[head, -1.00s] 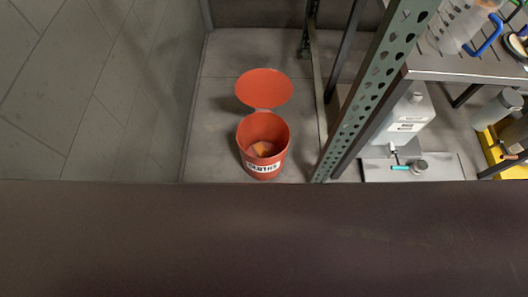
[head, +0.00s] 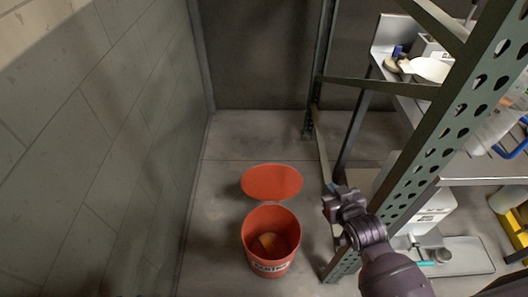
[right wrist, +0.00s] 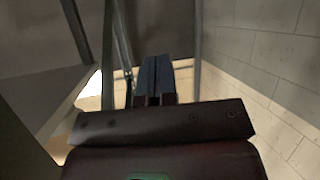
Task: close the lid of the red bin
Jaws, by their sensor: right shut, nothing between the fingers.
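The red bin (head: 272,260) stands upright on the floor in the head view, with a white label on its front. Its round red lid (head: 271,182) is open and tilted back behind the rim. My right gripper (head: 335,196) is right of the lid and bin, apart from both, beside the rack post. In the right wrist view its fingers (right wrist: 155,75) are together with nothing between them; the bin is not in that view. My left gripper is not in view.
A grey block wall (head: 100,150) runs along the left. A perforated metal rack post (head: 440,130) stands close to my right arm, with shelves behind it. A white container (head: 432,212) and a tray (head: 465,258) are at lower right. Floor left of the bin is clear.

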